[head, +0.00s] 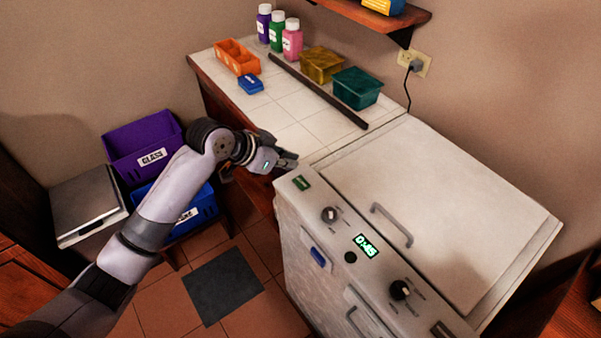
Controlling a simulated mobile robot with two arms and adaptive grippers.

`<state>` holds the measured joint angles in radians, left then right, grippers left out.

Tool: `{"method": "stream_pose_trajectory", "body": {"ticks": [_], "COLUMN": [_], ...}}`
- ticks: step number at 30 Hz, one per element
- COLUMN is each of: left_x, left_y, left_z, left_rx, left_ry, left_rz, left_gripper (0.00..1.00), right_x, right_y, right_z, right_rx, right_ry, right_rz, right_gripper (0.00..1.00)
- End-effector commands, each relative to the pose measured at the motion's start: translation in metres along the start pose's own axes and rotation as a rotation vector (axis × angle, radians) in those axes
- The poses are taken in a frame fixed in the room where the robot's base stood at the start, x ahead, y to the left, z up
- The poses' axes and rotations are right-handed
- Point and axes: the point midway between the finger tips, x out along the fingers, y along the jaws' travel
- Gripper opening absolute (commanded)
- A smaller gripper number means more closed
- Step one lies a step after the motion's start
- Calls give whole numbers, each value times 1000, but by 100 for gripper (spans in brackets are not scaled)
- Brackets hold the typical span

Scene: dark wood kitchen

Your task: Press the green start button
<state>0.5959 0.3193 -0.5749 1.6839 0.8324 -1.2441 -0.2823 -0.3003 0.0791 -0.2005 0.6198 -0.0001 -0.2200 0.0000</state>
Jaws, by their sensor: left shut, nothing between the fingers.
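The white machine has a sloped front control panel (318,205). A small green rectangle (301,183) sits at the panel's left end; I cannot tell whether it is a button or a label. Beside the lit green display reading 0:45 (367,246) is a small dark round button (350,257). My left gripper (292,161) is shut and empty, just behind and above the panel's left corner, apart from the green rectangle. My right gripper is not in view.
Two knobs (329,214) (400,290) and a lid handle (391,225) stick out of the machine. The tiled counter (300,135) behind holds bottles, bins and a dark bar (318,95). Purple (140,140) and blue (190,212) bins stand left.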

Motion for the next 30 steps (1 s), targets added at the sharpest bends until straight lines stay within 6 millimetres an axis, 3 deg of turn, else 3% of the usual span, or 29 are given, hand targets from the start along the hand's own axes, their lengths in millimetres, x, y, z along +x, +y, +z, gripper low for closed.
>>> {"method": "stream_pose_trajectory", "body": {"ticks": [7, 12, 30], "left_x": [50, 67, 82], "left_y": [1, 1, 0], "left_z": [-1, 18, 32], "left_rx": [-1, -1, 1], "left_ry": [-3, -3, -1], "left_rz": [2, 1, 0], "left_gripper": [0, 0, 0], "right_x": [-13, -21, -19], "right_y": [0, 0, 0], "right_z": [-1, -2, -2], "right_rx": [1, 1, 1], "right_ry": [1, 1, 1], "right_rz": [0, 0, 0], "right_gripper": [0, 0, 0]}}
